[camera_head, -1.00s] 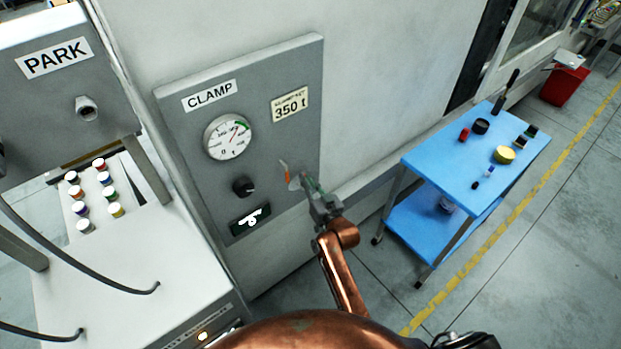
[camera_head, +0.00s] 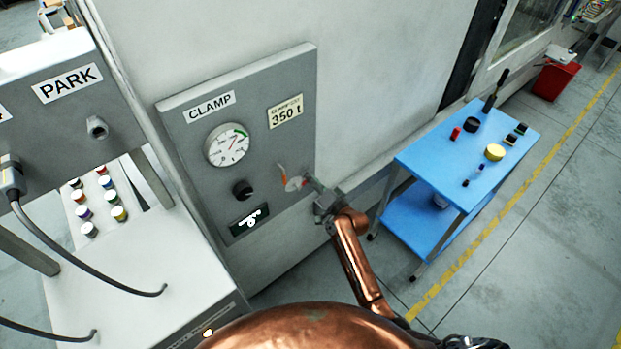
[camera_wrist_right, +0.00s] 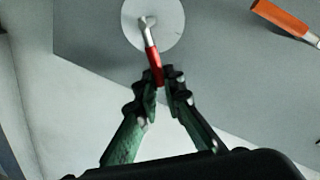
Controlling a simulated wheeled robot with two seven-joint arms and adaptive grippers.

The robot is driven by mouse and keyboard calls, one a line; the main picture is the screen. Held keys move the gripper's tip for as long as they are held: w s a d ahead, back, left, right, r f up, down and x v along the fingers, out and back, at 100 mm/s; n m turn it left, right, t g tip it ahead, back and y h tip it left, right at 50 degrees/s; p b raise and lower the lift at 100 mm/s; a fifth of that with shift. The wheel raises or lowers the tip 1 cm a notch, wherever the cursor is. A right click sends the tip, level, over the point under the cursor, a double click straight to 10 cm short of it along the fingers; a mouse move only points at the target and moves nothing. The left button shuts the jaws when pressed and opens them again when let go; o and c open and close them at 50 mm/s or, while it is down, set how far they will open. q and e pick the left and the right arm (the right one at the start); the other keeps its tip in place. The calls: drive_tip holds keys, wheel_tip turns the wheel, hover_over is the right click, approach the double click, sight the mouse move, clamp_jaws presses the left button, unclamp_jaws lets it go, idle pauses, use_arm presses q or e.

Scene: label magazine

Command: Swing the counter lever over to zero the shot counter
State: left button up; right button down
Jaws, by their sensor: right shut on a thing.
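A lever with a metal arm and a red grip (camera_wrist_right: 153,65) sits on a round pale disc (camera_wrist_right: 170,22) on the grey CLAMP panel (camera_head: 180,130). In the head view the disc (camera_head: 295,184) is small, at the panel's lower right. My right gripper (camera_wrist_right: 165,80) is shut on the end of the red grip; in the head view the gripper (camera_head: 309,181) reaches in from the lower right. A small dark display (camera_head: 249,219) with white marks, too small to read, is at the lower left. My left gripper is out of view.
An orange handle (camera_wrist_right: 283,17) is close beside the disc, also visible in the head view (camera_head: 282,172). A gauge (camera_head: 227,145) and black knob (camera_head: 242,189) are left of it. A blue cart (camera_head: 425,160) with small items stands right.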

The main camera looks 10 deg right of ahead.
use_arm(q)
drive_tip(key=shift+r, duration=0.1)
use_arm(e)
drive_tip(key=shift+d, duration=0.1)
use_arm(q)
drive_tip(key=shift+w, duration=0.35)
use_arm(e)
drive_tip(key=c, duration=2)
unclamp_jaws()
drive_tip(key=shift+f, duration=0.1)
drive_tip(key=shift+c, duration=0.2)
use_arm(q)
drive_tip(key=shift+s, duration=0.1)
use_arm(e)
drive_tip(key=v, duration=1.2)
drive_tip(key=shift+d+f, duration=0.1)
